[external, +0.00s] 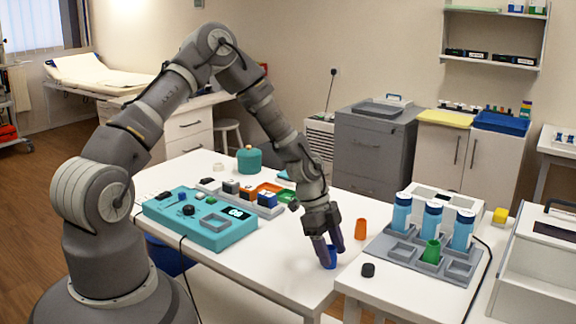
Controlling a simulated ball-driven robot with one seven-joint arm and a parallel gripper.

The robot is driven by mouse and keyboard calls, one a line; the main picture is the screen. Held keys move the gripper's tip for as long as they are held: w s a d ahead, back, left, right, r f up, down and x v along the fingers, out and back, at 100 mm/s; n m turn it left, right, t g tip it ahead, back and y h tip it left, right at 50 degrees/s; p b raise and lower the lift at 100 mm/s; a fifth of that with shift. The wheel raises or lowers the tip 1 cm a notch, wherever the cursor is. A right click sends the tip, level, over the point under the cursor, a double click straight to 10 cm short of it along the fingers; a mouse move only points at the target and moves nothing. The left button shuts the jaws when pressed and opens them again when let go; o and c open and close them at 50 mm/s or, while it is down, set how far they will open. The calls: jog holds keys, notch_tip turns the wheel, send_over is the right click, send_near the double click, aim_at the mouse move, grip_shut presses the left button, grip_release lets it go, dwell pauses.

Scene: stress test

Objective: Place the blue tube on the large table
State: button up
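The blue tube (328,260), a short open cup, is at the right end of the large white table (240,268). It appears upright and at the tabletop, but whether its base touches is unclear. My gripper (329,250) points down over it, with a finger on each side of the tube. The fingers look close to its walls; whether they press on it cannot be made out.
An orange cup (360,229) stands just right of my gripper. A smaller table at right bears a grey rack (403,256) with blue bottles and a green cup (431,251), and a black cap (368,270). A teal device (200,222) and a parts tray (262,208) lie left.

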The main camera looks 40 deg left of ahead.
jog(key=shift+r, duration=0.25)
jog(key=p+v, duration=0.4)
jog(key=v, duration=0.7)
jog(key=shift+a+r, duration=0.25)
jog(key=shift+r, duration=0.1)
jog(key=w+a+r+n+t+y, duration=0.1)
jog(key=w+a+r+n+t, duration=0.2)
jog(key=r, duration=0.8)
jog(key=w+a+r+n+t+y, duration=0.1)
jog(key=w+a+r+n+t, duration=0.2)
jog(key=r, duration=0.7)
jog(key=w+a+r+n+t+y, duration=0.1)
jog(key=w+a+r+n+t, duration=0.2)
jog(key=r, duration=0.8)
jog(key=s+a+r+n+t, duration=0.2)
jog(key=s+r+n, duration=0.1)
jog(key=r, duration=0.8)
jog(key=s+a+r+n+t+y, duration=0.1)
jog(key=s+r, duration=0.4)
jog(key=r, duration=0.6)
jog(key=s+a+r+n+t, duration=0.3)
jog(key=s+r+n, duration=0.2)
jog(key=r, duration=0.6)
jog(key=shift+r, duration=0.35)
